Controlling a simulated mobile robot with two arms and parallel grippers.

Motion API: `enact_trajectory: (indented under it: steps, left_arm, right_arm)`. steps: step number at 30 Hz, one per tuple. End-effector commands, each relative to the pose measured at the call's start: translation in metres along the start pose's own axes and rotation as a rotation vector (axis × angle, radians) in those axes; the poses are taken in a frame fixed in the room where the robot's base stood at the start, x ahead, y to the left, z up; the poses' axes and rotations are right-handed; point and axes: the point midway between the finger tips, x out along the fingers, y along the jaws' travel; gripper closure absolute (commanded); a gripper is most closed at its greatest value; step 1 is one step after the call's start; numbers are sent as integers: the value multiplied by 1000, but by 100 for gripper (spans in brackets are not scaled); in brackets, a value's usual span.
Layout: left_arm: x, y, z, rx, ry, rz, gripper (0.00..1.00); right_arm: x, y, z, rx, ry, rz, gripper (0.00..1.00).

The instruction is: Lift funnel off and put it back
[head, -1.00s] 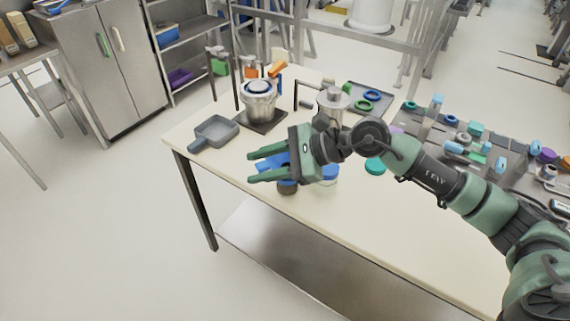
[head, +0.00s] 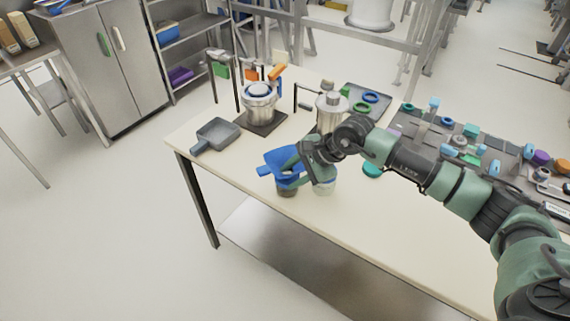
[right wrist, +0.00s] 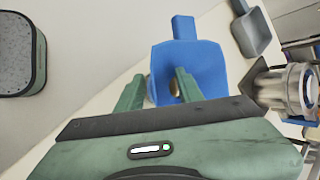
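A blue funnel (head: 283,161) sits over a small jar with dark contents (head: 287,189) near the front edge of the table; it also shows in the right wrist view (right wrist: 205,62), with its square mouth and tab facing me. My right gripper (head: 300,158) is at the funnel's right side in the head view. In the right wrist view its two fingers (right wrist: 158,90) are apart, one outside the funnel's left edge and one overlapping its mouth. I cannot tell whether either finger touches it. My left gripper is not in view.
A second jar (head: 325,186) stands just right of the funnel. A grey scoop-like pan (head: 218,133) and a metal pot on a dark base (head: 259,104) stand behind. A metal canister (head: 333,105) is behind my wrist. The table's front right (head: 400,225) is clear.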

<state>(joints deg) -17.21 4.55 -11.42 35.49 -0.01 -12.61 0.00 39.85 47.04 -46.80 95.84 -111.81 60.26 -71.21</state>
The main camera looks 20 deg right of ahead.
Motion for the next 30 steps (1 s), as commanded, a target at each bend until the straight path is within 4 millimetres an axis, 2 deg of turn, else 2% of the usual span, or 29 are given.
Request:
enact_trajectory:
  steps: [5,6,9,10,23,30]
  left_arm:
    - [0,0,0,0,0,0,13]
    - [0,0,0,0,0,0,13]
    - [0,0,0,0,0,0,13]
    - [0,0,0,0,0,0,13]
    - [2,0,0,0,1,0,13]
    - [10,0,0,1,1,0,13]
  right_arm:
    - [1,0,0,0,0,0,63]
    - [1,0,0,0,0,0,66]
    - [1,0,0,1,0,0,94]
    - [1,0,0,1,0,0,100]
    - [-1,-1,1,0,-1,-1,100]
    - [-20,-13,9,-3,-1,-4,100]
